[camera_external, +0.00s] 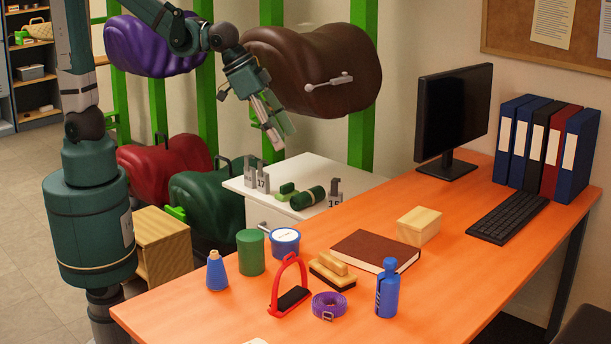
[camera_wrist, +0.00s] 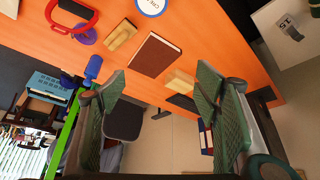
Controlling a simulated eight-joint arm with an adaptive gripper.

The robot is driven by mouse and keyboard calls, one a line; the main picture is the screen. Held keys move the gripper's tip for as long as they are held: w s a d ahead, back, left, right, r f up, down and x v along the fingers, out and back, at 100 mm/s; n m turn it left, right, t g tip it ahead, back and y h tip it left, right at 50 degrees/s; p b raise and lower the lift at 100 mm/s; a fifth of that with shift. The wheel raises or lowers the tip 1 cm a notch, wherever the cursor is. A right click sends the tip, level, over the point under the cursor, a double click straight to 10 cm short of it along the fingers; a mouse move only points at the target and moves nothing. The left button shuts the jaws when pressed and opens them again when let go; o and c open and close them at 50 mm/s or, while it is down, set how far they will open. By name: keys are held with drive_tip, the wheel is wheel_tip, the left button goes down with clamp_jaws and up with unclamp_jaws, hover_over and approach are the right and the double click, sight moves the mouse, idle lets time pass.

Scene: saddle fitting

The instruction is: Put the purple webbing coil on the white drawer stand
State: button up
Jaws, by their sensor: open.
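The purple webbing coil (camera_external: 329,306) lies flat on the orange desk near its front edge, just right of the red stirrup. It also shows at the upper left of the wrist view (camera_wrist: 87,37), partly behind the red stirrup. The white drawer stand (camera_external: 300,162) is behind the desk's left part, with a green roll, a green piece and grey number tags on top; a corner of it shows in the wrist view (camera_wrist: 303,48). My gripper (camera_external: 281,132) is open and empty, in the air above the stand's back edge. Its green fingers are spread in the wrist view (camera_wrist: 163,90).
Around the coil stand the red stirrup (camera_external: 289,287), a wooden brush (camera_external: 332,272) and a blue bottle (camera_external: 387,289). Saddles hang behind.

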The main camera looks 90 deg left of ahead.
drive_tip(key=w+d+f, duration=0.4)
drive_tip(key=d+f, duration=0.1)
drive_tip(key=d, duration=0.3)
drive_tip(key=w+d+f, duration=0.3)
drive_tip(key=d+f, duration=0.1)
drive_tip(key=d, duration=0.3)
drive_tip(key=m+g+p, duration=0.1)
drive_tip(key=p, duration=0.1)
approach(330, 300)
drive_tip(key=shift+w+d+f, duration=0.1)
drive_tip(key=shift+w+f, duration=0.15)
drive_tip(key=shift+w, duration=0.05)
drive_tip(key=shift+b+x, duration=0.35)
drive_tip(key=shift+x, duration=0.95)
drive_tip(key=shift+s+b+x, duration=0.2)
drive_tip(key=shift+b+x, duration=0.15)
drive_tip(key=shift+x, duration=2.25)
drive_tip(key=shift+c, duration=0.7)
drive_tip(key=c, duration=0.6)
